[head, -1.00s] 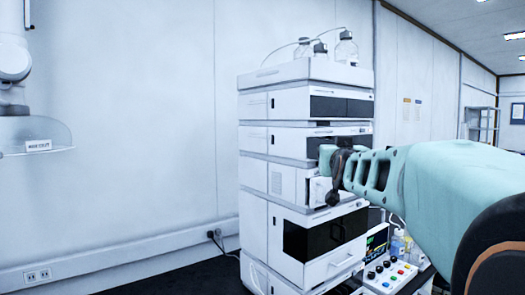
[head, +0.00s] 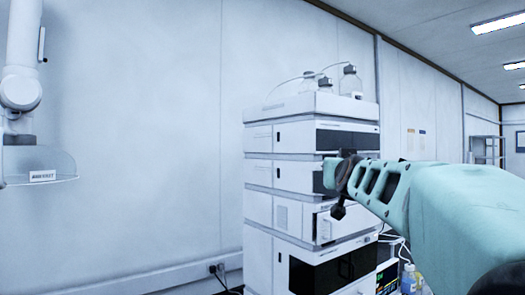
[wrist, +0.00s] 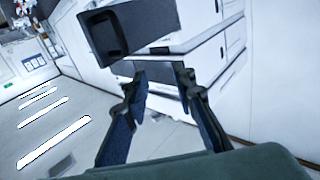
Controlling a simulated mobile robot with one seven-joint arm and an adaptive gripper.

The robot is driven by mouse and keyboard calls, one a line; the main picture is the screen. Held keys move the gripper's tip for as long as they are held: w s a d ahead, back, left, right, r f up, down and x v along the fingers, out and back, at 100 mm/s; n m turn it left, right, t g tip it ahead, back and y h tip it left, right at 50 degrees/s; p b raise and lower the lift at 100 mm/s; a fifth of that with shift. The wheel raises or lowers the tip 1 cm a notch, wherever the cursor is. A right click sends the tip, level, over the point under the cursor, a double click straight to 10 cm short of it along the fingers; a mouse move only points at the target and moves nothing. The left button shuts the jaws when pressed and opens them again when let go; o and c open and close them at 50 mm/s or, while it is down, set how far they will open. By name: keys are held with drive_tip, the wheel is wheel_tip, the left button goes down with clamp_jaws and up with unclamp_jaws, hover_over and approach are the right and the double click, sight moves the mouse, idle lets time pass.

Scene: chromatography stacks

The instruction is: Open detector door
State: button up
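The white instrument stack (head: 258,208) stands right of centre in the head view, with several modules one above another. A module in its middle has a white front panel (head: 325,228) with a narrow dark slot. I cannot tell for sure whether this panel is the detector door, or whether it is ajar. My gripper shows in the wrist view (wrist: 160,80) with its two dark fingers apart and nothing visible held. The white stack fronts (wrist: 212,62) lie just beyond the fingertips. In the head view my arm covers the stack's right side.
A dark grey block (wrist: 118,32) fills the upper middle of the wrist view, close to the fingers. Bottles (head: 350,82) with tubing stand on the stack. A small screen (head: 387,279) and a bottle (head: 410,279) are low at right.

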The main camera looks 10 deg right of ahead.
drive_tip(key=shift+s+d+r, duration=0.15)
drive_tip(key=shift+s+r, duration=0.05)
drive_tip(key=shift+r, duration=1.05)
drive_tip(key=shift+s+d+r, duration=0.15)
drive_tip(key=shift+r, duration=1.1)
